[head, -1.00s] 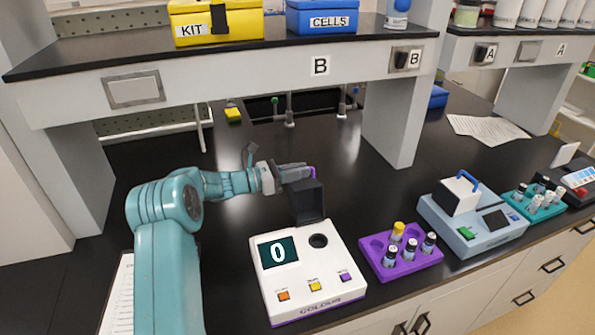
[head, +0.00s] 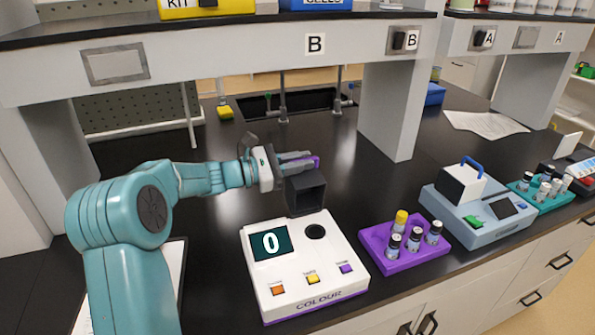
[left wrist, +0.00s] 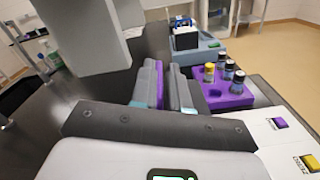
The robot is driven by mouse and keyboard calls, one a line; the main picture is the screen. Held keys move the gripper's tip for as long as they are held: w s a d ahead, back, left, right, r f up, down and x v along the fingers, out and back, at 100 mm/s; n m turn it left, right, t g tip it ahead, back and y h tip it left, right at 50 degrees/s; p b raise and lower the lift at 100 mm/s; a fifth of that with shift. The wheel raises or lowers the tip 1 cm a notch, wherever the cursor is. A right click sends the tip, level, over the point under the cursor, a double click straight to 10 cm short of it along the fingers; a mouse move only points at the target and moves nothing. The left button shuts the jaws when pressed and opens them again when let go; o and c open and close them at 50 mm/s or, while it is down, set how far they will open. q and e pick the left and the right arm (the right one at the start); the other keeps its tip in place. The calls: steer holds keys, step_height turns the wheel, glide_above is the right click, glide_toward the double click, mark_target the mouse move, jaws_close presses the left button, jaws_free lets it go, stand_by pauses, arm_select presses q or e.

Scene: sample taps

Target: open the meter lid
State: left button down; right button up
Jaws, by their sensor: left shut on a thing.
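The white colour meter (head: 300,268) stands on the black bench with its display reading 0. Its dark, box-shaped lid (head: 306,193) stands raised at the back of the meter, its hollow side facing forward. The round well (head: 315,232) is uncovered. My left gripper (head: 310,162) is shut on the purple edge of the lid, above and behind the meter. In the left wrist view, my left gripper's fingers (left wrist: 165,85) have a purple strip between them; the lid is mostly hidden there. My right gripper is in neither view.
A purple rack (head: 405,246) with several vials stands right of the meter. A blue-grey device (head: 478,208) and a teal vial rack (head: 540,190) stand farther right. A shelf (head: 220,55) and its post (head: 388,110) rise behind. Bench behind the meter is clear.

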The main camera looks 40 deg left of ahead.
arm_select(q)
steer(key=shift+s+d+r+m+b, duration=0.1)
steer(key=shift+s+d+m+b, duration=0.15)
steer(key=shift+d+m+b, duration=0.15)
steer(key=c, duration=1.2)
jaws_free()
steer(key=shift+a, duration=0.1)
steer(key=shift+s, duration=0.1)
steer(key=b+v, duration=0.2)
steer(key=v, duration=1.4)
steer(key=shift+s, duration=0.2)
